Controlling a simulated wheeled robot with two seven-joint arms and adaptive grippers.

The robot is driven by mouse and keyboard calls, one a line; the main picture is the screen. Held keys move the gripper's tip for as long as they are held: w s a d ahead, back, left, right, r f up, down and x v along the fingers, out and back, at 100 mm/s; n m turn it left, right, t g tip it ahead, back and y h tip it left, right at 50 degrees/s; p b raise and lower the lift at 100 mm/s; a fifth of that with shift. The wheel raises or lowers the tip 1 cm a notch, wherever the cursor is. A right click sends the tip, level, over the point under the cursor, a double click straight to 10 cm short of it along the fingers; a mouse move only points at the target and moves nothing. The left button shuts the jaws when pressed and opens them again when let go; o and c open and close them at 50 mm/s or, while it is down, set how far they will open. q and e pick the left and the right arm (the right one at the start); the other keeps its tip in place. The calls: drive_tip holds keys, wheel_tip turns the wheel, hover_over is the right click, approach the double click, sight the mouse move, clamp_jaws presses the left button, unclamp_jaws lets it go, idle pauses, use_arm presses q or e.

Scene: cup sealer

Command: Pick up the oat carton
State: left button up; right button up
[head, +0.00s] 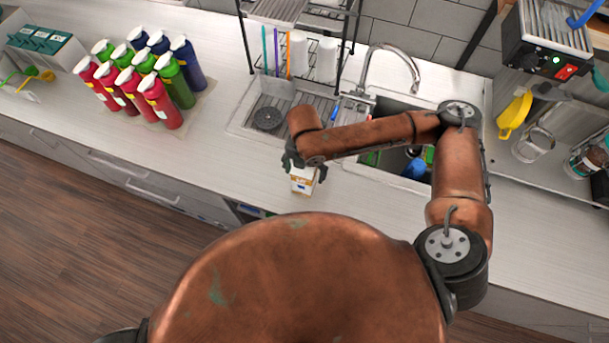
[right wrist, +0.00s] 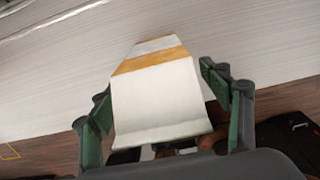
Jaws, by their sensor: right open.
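The oat carton (head: 302,183) is white with an orange-yellow band. It stands on the counter in front of the sink, near the counter's front edge. My right gripper (head: 304,165) is at the carton, with its fingers open. In the right wrist view the carton (right wrist: 160,98) lies between the two green fingers of the right gripper (right wrist: 165,110). A gap shows at the right finger; the left finger is close to the carton's side, and I cannot tell whether it touches. The gripper and forearm hide part of the carton in the head view. My left gripper is not in view.
A sink (head: 395,110) with a faucet (head: 390,60) lies behind my right arm. A dish rack (head: 300,45) stands behind the drainboard. Several colored bottles (head: 165,92) stand at the left. The counter between the bottles and the carton is clear.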

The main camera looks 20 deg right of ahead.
drive_tip(key=shift+c, duration=0.4)
clamp_jaws()
idle(0.4)
drive_tip(key=shift+r, duration=0.1)
